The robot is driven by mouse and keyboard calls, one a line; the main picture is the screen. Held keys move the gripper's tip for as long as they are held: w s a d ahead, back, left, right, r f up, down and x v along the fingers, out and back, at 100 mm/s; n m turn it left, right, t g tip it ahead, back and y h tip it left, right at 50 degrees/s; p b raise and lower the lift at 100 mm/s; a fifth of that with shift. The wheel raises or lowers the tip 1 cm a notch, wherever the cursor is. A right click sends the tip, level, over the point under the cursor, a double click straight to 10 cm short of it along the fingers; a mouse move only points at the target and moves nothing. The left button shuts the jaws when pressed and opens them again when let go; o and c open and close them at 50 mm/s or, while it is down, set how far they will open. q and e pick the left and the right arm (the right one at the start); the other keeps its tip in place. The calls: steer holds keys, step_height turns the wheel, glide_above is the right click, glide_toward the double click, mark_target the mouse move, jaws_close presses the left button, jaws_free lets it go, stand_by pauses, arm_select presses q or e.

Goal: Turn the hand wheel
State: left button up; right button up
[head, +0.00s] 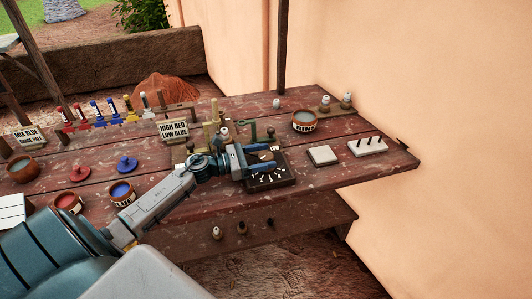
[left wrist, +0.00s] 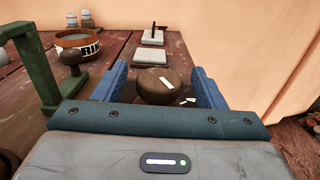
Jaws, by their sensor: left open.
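My left gripper (head: 262,160) is open over a dark square plate with white tick marks (head: 270,180) on the red-brown table. In the left wrist view, a rounded brown piece (left wrist: 158,90) sits between the two blue fingers of the left gripper (left wrist: 160,88), with small white marks by it. It looks like the hand wheel, but its full shape is hidden. I see space beside the fingers, and cannot tell whether either touches it. The gripper hides part of the plate in the head view. My right gripper is not in view.
A green frame (left wrist: 35,70) with a dark knob (left wrist: 72,60) stands close left of the left gripper. A labelled bowl (head: 304,122), a pale block (head: 323,155) and a pegged block (head: 367,146) lie beyond. The wall (head: 460,120) rises at the right.

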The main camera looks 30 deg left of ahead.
arm_select(q)
steer(key=shift+w+d, duration=0.35)
steer(key=shift+w, duration=0.05)
steer(key=c, duration=1)
steer(key=shift+o, duration=0.2)
